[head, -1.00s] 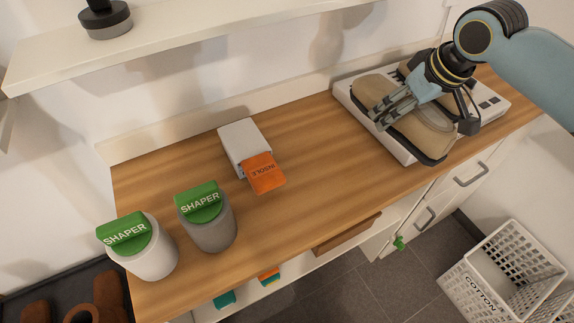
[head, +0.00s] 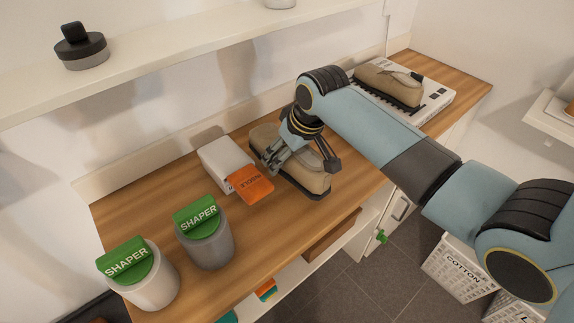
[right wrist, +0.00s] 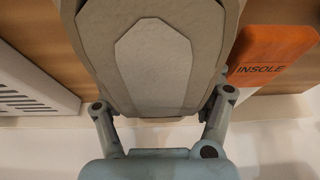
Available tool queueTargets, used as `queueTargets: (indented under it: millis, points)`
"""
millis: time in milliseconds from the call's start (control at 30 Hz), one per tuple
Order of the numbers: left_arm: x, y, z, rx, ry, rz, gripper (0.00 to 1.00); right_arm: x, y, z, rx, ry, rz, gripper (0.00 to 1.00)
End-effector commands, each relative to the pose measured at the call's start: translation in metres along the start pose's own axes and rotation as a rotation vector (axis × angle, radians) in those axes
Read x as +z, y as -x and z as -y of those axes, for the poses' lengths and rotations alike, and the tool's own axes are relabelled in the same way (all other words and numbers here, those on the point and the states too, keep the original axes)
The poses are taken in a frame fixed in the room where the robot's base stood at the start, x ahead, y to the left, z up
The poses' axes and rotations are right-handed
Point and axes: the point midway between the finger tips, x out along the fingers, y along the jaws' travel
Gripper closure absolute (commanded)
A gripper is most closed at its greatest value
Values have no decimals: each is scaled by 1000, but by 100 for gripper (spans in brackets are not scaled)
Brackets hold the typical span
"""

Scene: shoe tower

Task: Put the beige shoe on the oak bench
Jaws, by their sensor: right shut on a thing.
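My right gripper (head: 298,158) is shut on a beige shoe (head: 314,184) with a dark sole, gripping it across its sides. The shoe is over the oak bench (head: 150,205), right of the orange insole; I cannot tell whether its sole touches the wood. In the right wrist view the shoe (right wrist: 155,60) fills the middle between the fingers. A second beige shoe (head: 385,85) sits on the white slab (head: 435,105) at the bench's right end. My left gripper is not in view.
A white box (head: 222,158) with the orange insole (head: 252,188) is just left of the held shoe. Grey (head: 207,245) and white (head: 150,285) canisters labelled SHAPER stand at the left front. A shelf (head: 190,55) runs along the wall above. White baskets stand on the floor, right.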

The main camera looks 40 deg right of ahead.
Motion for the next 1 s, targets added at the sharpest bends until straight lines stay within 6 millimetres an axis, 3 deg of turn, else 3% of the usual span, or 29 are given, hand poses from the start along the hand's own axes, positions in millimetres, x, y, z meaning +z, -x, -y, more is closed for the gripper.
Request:
queueTargets:
  millis: [267, 667, 700, 833, 1000]
  points:
    - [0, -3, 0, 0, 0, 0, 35, 13, -34, 0, 0, 0, 0, 73]
    - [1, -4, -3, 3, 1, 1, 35, 16, -39, 0, 0, 0, -1, 73]
    - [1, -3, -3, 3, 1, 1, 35, 16, -39, 0, 0, 0, 0, 23]
    - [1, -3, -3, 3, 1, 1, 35, 16, -39, 0, 0, 0, 0, 6]
    - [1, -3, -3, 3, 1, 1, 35, 16, -39, 0, 0, 0, 0, 5]
